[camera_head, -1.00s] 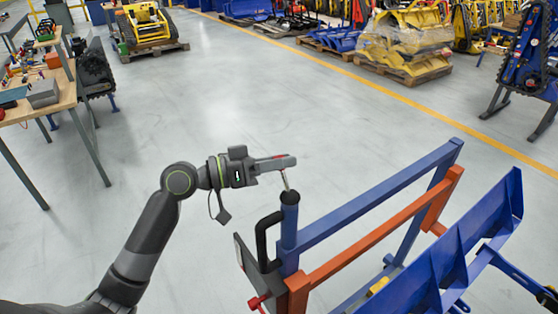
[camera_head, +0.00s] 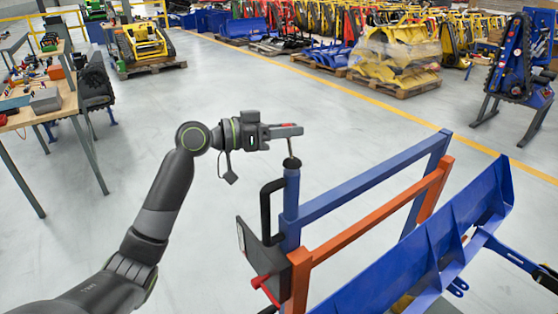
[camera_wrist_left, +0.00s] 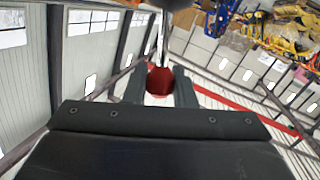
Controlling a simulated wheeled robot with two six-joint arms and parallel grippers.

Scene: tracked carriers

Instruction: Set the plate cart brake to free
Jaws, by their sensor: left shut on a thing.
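The plate cart stands at the lower right of the head view, with a blue frame (camera_head: 370,181), an orange frame (camera_head: 375,217) and a long blue plate (camera_head: 425,245). A thin brake lever (camera_head: 290,148) rises from the black cap on its front post and stands nearly upright. My left gripper (camera_head: 291,130) is shut at the lever's top. In the left wrist view a red knob (camera_wrist_left: 159,81) sits between the two fingers (camera_wrist_left: 159,88). The fingers hide most of the knob in the head view. My right gripper is not in view.
A black handle (camera_head: 266,212) and a dark panel with a red part (camera_head: 262,281) are on the cart's front post. A workbench (camera_head: 50,104) with tools stands at the left. Pallets of yellow machines (camera_head: 395,55) are at the back. The floor between is clear.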

